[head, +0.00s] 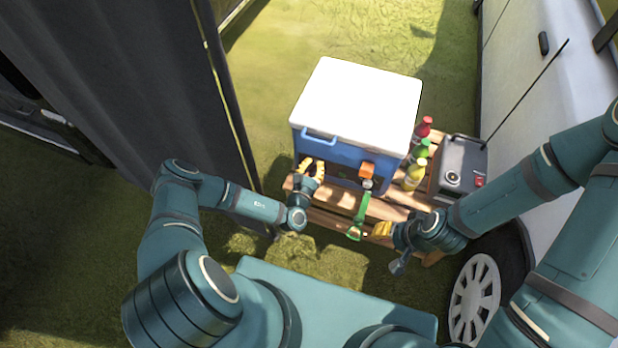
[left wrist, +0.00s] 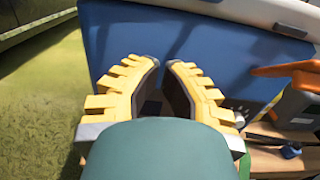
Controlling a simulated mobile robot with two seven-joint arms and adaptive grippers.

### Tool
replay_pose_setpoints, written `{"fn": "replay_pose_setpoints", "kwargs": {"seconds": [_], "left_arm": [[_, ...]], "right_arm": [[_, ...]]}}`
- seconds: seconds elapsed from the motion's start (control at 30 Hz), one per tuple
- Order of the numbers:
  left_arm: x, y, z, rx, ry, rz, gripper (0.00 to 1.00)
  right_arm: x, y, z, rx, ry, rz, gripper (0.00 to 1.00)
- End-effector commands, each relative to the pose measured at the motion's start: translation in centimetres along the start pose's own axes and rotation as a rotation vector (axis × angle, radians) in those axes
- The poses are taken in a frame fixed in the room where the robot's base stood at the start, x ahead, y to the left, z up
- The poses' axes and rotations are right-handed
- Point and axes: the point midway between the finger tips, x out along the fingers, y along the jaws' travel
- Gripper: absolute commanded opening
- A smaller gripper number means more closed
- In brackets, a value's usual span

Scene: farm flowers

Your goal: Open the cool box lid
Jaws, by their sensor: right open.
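The cool box (head: 340,162) has a blue body and a white lid (head: 360,103). The lid lies shut on it. A blue handle (head: 320,135) shows on its near side, below the lid edge. My left gripper (head: 311,165) is just in front of the box's near face, below the handle. In the left wrist view its yellow fingers (left wrist: 164,64) are apart, with the blue wall (left wrist: 190,42) ahead and nothing seen between them. Whether the tips touch the wall I cannot tell. My right gripper (head: 381,229) is open, low over the near right of the slatted wooden stand.
The box stands on the slatted wooden stand (head: 330,220). Red, green and yellow bottles (head: 416,173) and a dark grey case (head: 458,168) stand right. A white vehicle (head: 545,90) is at right, a dark panel (head: 150,80) at left.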

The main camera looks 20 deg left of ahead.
Motion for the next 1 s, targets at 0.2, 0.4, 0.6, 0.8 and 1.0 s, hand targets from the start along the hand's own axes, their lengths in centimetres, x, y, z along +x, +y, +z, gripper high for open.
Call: {"fn": "replay_pose_setpoints", "kwargs": {"seconds": [0.2,0.4,0.6,0.8,1.0], "left_arm": [[2.4,0.0,1.9,-0.001,-0.002,-0.002,0.00],[2.8,0.0,3.6,0.000,-0.002,-0.002,0.00],[2.8,0.0,4.0,0.000,-0.001,-0.002,0.00],[2.8,0.0,4.0,0.000,-0.002,-0.002,0.00],[2.8,0.2,4.5,0.001,-0.002,-0.002,0.00]], "right_arm": [[0.5,0.2,-0.1,0.000,0.003,0.000,0.47],[0.5,0.2,-0.1,0.000,0.003,0.000,0.47],[0.6,0.2,-0.1,0.000,0.003,0.000,0.47],[0.5,0.2,-0.1,0.000,0.003,0.000,0.47],[0.0,0.0,-0.1,0.000,0.001,0.000,0.47]]}}
